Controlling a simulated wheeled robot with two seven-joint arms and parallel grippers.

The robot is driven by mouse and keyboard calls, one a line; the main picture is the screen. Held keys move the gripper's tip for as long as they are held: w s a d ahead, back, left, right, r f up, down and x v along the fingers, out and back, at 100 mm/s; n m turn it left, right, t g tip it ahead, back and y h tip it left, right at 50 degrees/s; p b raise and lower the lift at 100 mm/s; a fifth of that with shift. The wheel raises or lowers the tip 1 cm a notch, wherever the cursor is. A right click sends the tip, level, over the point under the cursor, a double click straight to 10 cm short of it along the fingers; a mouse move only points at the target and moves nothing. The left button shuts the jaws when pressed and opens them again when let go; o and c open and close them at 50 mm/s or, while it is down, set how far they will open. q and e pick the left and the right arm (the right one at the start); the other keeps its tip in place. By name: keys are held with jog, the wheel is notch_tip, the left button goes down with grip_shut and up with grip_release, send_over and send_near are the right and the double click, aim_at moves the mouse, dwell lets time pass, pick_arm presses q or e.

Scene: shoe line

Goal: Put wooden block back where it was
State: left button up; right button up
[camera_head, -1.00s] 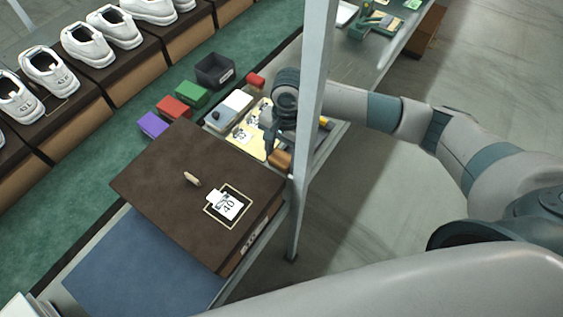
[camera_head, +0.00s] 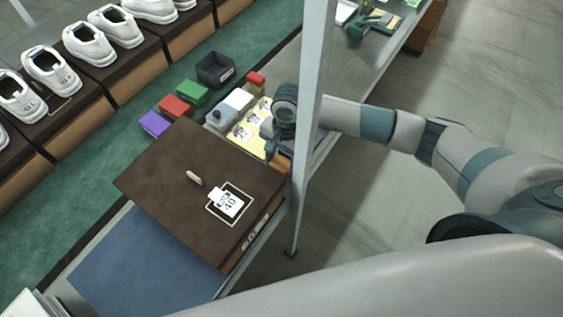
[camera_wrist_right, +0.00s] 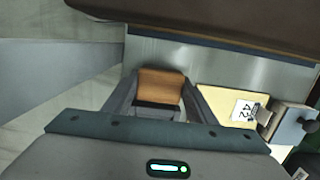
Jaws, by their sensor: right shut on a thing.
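The wooden block (camera_head: 281,163) is orange-brown and lies between the fingers of my right gripper (camera_head: 273,147), just beyond the right end of the dark brown shoe box (camera_head: 160,185). In the right wrist view the block (camera_wrist_right: 161,84) sits between both fingertips (camera_wrist_right: 162,90), and the gripper is shut on it. The block is by the grey table's edge near the upright metal post. I cannot tell whether its underside touches the table. My left gripper is not in view.
The post (camera_head: 312,110) stands close to my right gripper. Yellow cards (camera_head: 243,131) and a white box with a dark knob (camera_head: 229,108) lie beyond the shoe box. A blue mat (camera_head: 140,262) lies in front.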

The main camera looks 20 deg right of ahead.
jog(key=shift+f, duration=0.1)
jog(key=shift+f, duration=0.1)
jog(key=o, duration=1)
jog(key=shift+c, duration=0.2)
